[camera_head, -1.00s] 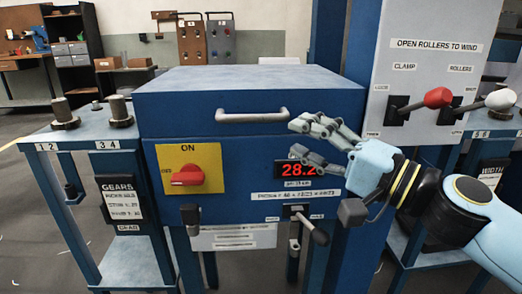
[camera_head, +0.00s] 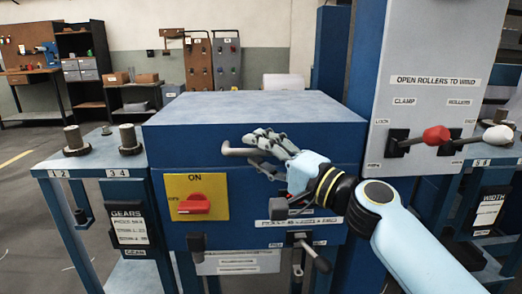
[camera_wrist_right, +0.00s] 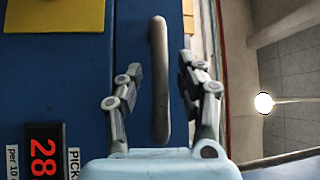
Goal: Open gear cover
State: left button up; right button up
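The gear cover (camera_head: 190,119) is the blue box top with a pale grey upper face on the machine's front. Its bar handle (camera_head: 236,151) is on the front face; its right part is hidden behind my fingers in the head view. My right gripper (camera_head: 262,143) is at the handle's right part. In the right wrist view the handle (camera_wrist_right: 159,80) lies between the two spread fingers of my right gripper (camera_wrist_right: 157,78), with a gap on both sides. My left gripper is not in view.
Below the cover are a red ON switch (camera_head: 194,204) on a yellow plate and a lever (camera_head: 316,258). Red (camera_head: 436,136) and white (camera_head: 498,136) lever knobs stand on the right panel. Gear pegs (camera_head: 129,140) stand on the left side table.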

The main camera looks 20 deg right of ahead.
jog(key=shift+c, duration=0.2)
grip_shut()
jog(key=shift+f, duration=0.1)
